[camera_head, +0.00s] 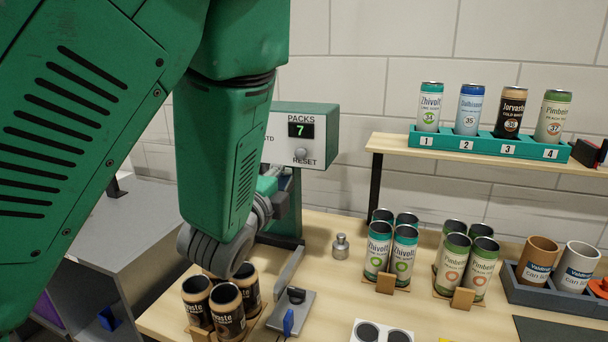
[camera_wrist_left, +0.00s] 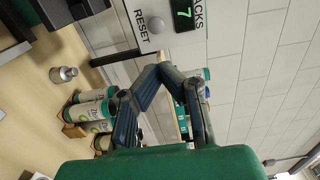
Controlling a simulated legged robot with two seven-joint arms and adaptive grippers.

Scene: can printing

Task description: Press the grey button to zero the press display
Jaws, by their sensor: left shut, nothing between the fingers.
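The grey round RESET button (camera_head: 301,154) sits on the white front of the press's green display box (camera_head: 318,112). The lit display above it (camera_head: 301,130) reads 7 under the word PACKS. In the left wrist view the button (camera_wrist_left: 155,25) and the green 7 (camera_wrist_left: 184,13) show near the top, beyond the fingertips. My left gripper (camera_wrist_left: 160,72) is shut and empty, with its tips pointing toward the button and apparently apart from it. In the head view my green left arm hides much of the press and most of this gripper. My right gripper is not in view.
Dark cans (camera_head: 227,311) stand at the front, beside a small stand with a blue lever (camera_head: 288,321). A metal weight (camera_head: 340,246) and open teal cans (camera_head: 378,248) and green cans (camera_head: 481,266) stand rightward. A shelf (camera_head: 390,143) holds a numbered can rack (camera_head: 487,146).

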